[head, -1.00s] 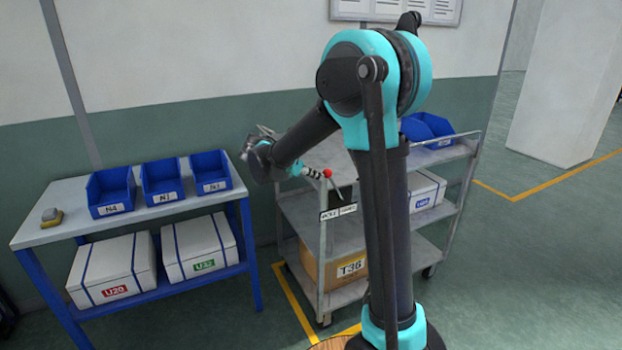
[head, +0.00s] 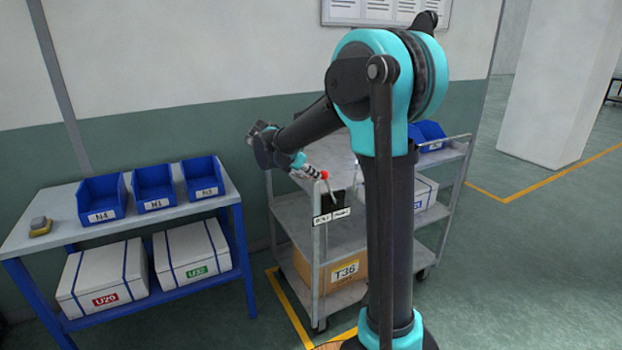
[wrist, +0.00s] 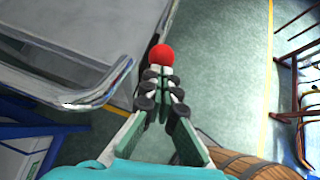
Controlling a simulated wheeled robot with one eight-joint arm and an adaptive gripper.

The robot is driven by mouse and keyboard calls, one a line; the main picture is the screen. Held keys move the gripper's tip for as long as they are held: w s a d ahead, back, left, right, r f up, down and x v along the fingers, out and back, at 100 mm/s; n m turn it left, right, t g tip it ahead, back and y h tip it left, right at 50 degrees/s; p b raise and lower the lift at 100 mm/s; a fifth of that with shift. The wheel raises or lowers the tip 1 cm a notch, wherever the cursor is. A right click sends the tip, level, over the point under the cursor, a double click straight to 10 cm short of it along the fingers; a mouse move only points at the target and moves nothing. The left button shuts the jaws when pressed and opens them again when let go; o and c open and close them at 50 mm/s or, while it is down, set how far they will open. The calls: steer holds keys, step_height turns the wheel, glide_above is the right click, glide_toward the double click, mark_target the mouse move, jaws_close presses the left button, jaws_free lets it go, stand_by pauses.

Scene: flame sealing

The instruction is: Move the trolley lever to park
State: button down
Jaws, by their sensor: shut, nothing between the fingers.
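The trolley (head: 345,240) is a grey metal cart with several shelves, right of the blue bench. Its lever has a red ball knob (head: 324,174) on a thin rod above a two-part label plate (head: 331,215). The rod leans slightly in the head view. My gripper (head: 312,171) is just left of the knob, its fingers close together with nothing between them. In the wrist view the red knob (wrist: 161,56) lies just beyond the fingertips (wrist: 159,78). I cannot tell if they touch it. The lever's rod is hidden behind the fingers there.
A blue-legged bench (head: 60,215) with blue bins and white boxes stands at the left. A cardboard box (head: 345,270) sits on the trolley's lower shelf. In the wrist view, the trolley's rail (wrist: 95,95) is close on the left. Open floor (wrist: 225,70) lies to the right.

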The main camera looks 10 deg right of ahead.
steer(key=w+d+r+g+y, duration=0.1)
steer(key=d+y, duration=0.3)
steer(key=d, duration=0.4)
steer(key=w+d+g+y, duration=0.2)
steer(key=w+d+y, duration=0.2)
steer(key=d, duration=0.4)
steer(key=shift+r+m+y, duration=0.3)
steer(key=shift+r+y, duration=0.05)
steer(key=shift+y, duration=0.05)
steer(key=shift+w, duration=0.1)
